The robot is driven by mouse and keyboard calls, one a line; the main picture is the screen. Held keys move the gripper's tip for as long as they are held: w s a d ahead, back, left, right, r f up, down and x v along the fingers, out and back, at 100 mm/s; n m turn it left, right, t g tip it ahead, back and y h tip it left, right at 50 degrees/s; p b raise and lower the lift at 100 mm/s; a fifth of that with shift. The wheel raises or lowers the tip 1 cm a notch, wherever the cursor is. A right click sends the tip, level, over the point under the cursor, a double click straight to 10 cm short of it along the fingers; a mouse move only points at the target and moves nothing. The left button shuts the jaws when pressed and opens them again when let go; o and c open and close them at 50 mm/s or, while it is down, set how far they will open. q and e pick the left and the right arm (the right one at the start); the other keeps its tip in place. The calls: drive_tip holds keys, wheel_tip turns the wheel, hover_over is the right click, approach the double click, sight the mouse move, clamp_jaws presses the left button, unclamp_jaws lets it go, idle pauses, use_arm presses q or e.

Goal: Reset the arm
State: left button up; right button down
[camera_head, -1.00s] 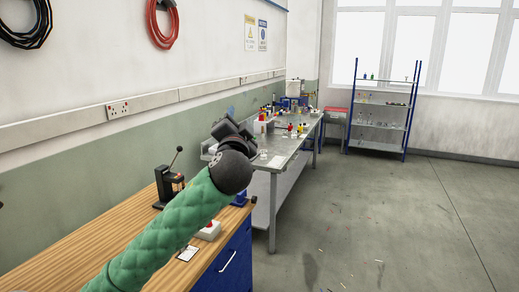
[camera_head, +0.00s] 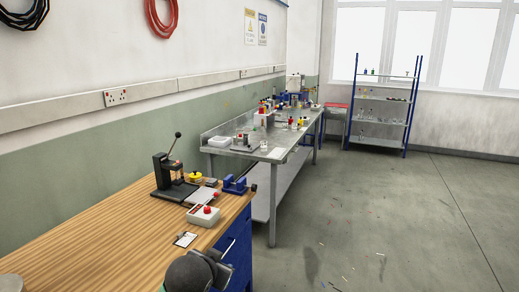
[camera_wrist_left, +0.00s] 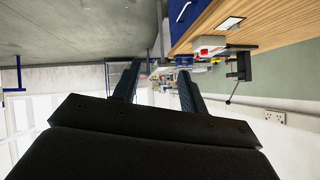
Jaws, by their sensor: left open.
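My left gripper (camera_head: 222,268) is low at the bottom edge of the head view, beside the front edge of the wooden bench. Only its dark wrist and part of the jaws show there. In the left wrist view its two fingers (camera_wrist_left: 157,88) are apart with nothing between them. That view is upside down, with the floor at the top. My right gripper is in neither view.
The wooden bench (camera_head: 95,237) carries a black lever press (camera_head: 166,178), a box with a red button (camera_head: 203,216), a blue vise (camera_head: 236,185) and a card (camera_head: 186,239). A metal table (camera_head: 280,153) with several small items stands beyond. The floor (camera_head: 400,220) at right is open.

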use_arm(q)
drive_tip(key=s+a+f+n+g+b, duration=0.1)
drive_tip(key=s+f+g+b, duration=0.3)
drive_tip(key=s+f, duration=1.2)
drive_tip(key=s+a+f+n+g+b, duration=0.2)
drive_tip(key=s+f+g+b, duration=0.2)
drive_tip(key=s+f, duration=1.3)
wheel_tip(320, 180, down, 6)
drive_tip(key=shift+f, duration=0.2)
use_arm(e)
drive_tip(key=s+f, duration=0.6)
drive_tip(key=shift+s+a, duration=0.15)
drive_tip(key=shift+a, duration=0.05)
use_arm(q)
drive_tip(key=shift+s, duration=0.1)
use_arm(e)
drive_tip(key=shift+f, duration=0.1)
